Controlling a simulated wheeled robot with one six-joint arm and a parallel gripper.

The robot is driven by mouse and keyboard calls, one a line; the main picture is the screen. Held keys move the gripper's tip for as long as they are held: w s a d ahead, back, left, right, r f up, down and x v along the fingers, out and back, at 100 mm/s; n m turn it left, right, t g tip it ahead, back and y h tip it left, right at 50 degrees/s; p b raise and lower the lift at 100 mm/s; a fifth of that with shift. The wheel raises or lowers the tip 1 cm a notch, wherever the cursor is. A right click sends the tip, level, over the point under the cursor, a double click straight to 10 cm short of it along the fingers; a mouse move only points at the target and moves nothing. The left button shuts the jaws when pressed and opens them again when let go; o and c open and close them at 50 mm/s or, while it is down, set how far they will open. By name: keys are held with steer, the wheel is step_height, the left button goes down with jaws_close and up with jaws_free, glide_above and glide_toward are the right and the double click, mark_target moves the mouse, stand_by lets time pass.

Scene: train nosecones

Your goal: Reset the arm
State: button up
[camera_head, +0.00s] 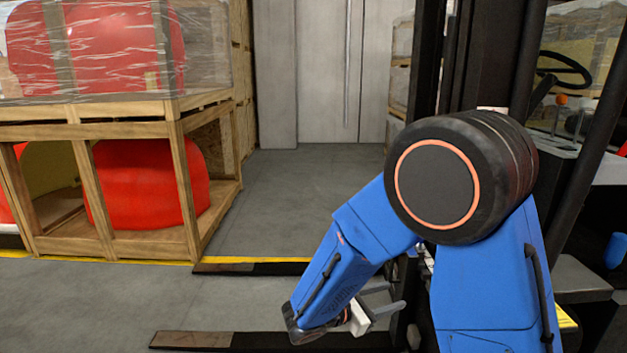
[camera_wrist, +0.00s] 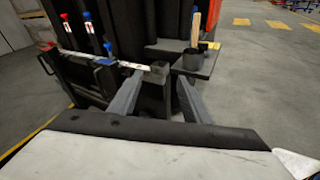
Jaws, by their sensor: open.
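My arm, blue with black joints, is bent at the right of the head view, its forearm reaching down and left. My gripper (camera_head: 398,298) is at its low end, pointing right towards the dark forklift frame and partly hidden by the arm. In the wrist view, my gripper (camera_wrist: 160,82) has its two grey fingers spread apart with nothing held between them. Dark forklift parts lie behind the fingers; I cannot tell whether anything touches them.
Fork tines (camera_head: 230,340) stretch left low over the floor. A wooden crate (camera_head: 180,190) with red nosecones (camera_head: 145,185) stands at left. A small shelf (camera_wrist: 207,65) holds a black cup (camera_wrist: 192,60). Blue- and red-handled tools (camera_wrist: 88,22) stand at left. The floor (camera_head: 290,190) between is clear.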

steer(key=s+d+r+m+g+y, duration=0.2)
steer(key=s+d+m+g, duration=0.1)
steer(key=s+d+m, duration=0.3)
steer(key=s+d+r+m+g+y, duration=0.2)
steer(key=s+d+m+g+y, duration=0.15)
steer(key=s+d, duration=0.4)
steer(key=s+a+r+m+t+y, duration=0.2)
steer(key=s+m+y, duration=0.2)
steer(key=s+m, duration=0.2)
steer(key=s+a+r+m+t+y, duration=0.2)
steer(key=s+r+m+y, duration=0.1)
steer(key=s+m, duration=0.3)
steer(key=shift+s+r+y, duration=0.15)
steer(key=shift+s+y, duration=0.6)
steer(key=shift+s, duration=0.05)
stand_by(0.7)
